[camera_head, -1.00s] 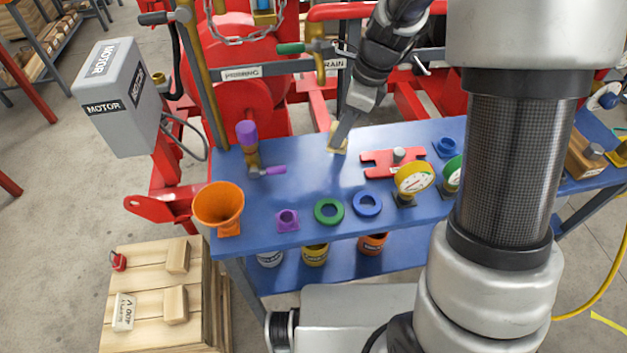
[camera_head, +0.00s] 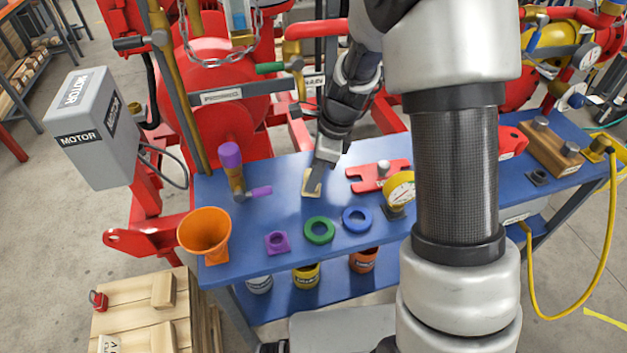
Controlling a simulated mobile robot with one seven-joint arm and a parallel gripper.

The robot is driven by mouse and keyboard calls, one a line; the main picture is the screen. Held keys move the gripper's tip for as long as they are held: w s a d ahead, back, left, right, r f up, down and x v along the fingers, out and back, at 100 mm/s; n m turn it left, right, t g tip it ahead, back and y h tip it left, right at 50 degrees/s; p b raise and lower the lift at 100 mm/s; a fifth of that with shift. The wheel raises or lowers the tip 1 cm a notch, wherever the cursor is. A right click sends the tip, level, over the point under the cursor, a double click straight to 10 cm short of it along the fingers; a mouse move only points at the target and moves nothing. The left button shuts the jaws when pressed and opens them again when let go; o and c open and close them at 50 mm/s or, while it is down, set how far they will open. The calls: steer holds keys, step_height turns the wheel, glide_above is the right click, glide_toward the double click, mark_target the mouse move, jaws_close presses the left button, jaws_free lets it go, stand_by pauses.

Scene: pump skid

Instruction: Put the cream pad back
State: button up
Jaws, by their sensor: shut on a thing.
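The cream pad (camera_head: 311,184) is a small pale tan flat piece at the tip of my gripper (camera_head: 315,180), above or against the blue bench top, behind the green ring. My gripper points down and is shut on the pad, covering part of it. I cannot tell whether the pad touches the bench. The blue bench (camera_head: 285,198) runs across the middle of the view.
On the bench are a purple-handled valve (camera_head: 232,165), an orange funnel (camera_head: 204,234), a purple square part (camera_head: 277,242), a green ring (camera_head: 319,230), a blue ring (camera_head: 357,219), a red bracket (camera_head: 372,175) and a yellow gauge (camera_head: 399,190). My arm hides part of the bench.

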steer(key=shift+f, duration=0.75)
steer(key=shift+f, duration=0.15)
steer(key=o, duration=1.1)
steer(key=s+d+r+n+t+p, duration=0.1)
steer(key=s+d+r+n, duration=0.25)
steer(key=r, duration=0.75)
steer(key=s+d+r+n+t+p, duration=0.15)
steer(key=s+r+n, duration=0.3)
steer(key=r, duration=0.65)
steer(key=s+d+r+n+t+h, duration=0.1)
steer(key=s+d+r+n, duration=0.1)
steer(key=s+n, duration=0.4)
steer(key=s+d+r+n+t+h, duration=0.1)
steer(key=s+d+r+n+h, duration=0.1)
steer(key=s+n, duration=0.4)
steer(key=shift+s+d+r, duration=0.15)
steer(key=shift+s+r, duration=0.15)
steer(key=shift+s, duration=0.3)
